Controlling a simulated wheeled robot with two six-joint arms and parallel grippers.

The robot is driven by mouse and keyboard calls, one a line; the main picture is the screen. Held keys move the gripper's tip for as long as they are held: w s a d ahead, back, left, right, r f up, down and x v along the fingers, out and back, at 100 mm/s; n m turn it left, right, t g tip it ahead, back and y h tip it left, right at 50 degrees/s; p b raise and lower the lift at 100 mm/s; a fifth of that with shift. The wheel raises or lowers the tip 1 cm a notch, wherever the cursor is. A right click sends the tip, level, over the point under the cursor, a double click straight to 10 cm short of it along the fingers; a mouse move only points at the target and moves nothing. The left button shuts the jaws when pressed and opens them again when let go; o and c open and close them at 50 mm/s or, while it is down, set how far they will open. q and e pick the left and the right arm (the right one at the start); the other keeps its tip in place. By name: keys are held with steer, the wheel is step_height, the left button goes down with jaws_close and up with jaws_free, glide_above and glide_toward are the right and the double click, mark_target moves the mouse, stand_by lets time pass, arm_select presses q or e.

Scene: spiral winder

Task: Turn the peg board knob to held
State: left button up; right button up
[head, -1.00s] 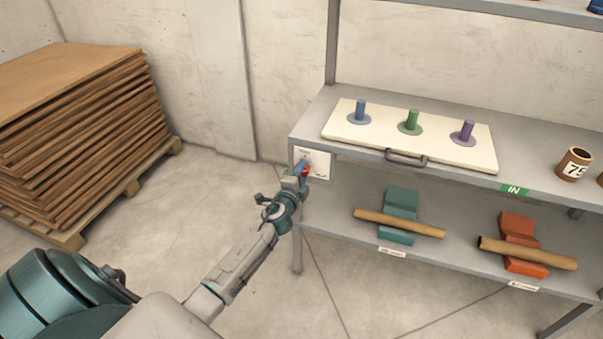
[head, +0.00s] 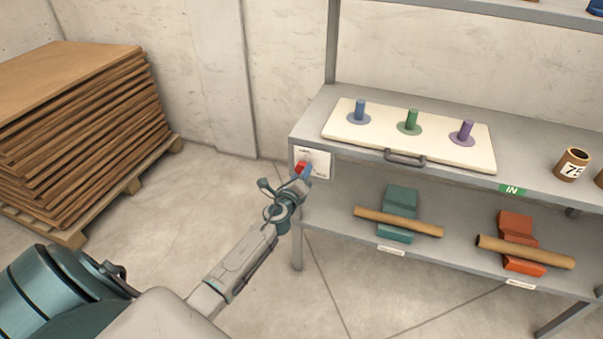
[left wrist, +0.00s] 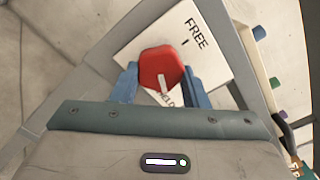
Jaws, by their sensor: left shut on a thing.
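The red knob (left wrist: 160,68) sits on a white plate with FREE and a partly covered HELD label in the left wrist view. Its white pointer line lies on the side toward HELD. In the head view the knob (head: 300,168) shows on the plate (head: 322,167) at the shelf's left front corner. My left gripper (left wrist: 160,78) is shut on the knob, one blue finger on each side. It also shows in the head view (head: 305,171). The cream peg board (head: 350,135) lies on the upper shelf with a blue, a green and a purple peg. My right gripper is out of view.
The grey shelf (head: 310,130) also bears a brown roll marked 75 (head: 572,164). Below, cardboard tubes rest on a teal block (head: 400,198) and an orange block (head: 517,228). A stack of brown sheets (head: 85,120) stands on a pallet at left. The floor between is clear.

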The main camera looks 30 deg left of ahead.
arm_select(q)
steer(key=shift+f+m, duration=0.15)
steer(key=shift+m, duration=0.35)
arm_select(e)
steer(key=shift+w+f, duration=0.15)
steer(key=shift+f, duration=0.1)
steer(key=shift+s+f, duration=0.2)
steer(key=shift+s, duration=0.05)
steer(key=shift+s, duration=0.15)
arm_select(q)
steer(key=o, duration=1)
steer(key=shift+c, duration=0.2)
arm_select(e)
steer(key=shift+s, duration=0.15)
arm_select(q)
steer(key=v, duration=1.1)
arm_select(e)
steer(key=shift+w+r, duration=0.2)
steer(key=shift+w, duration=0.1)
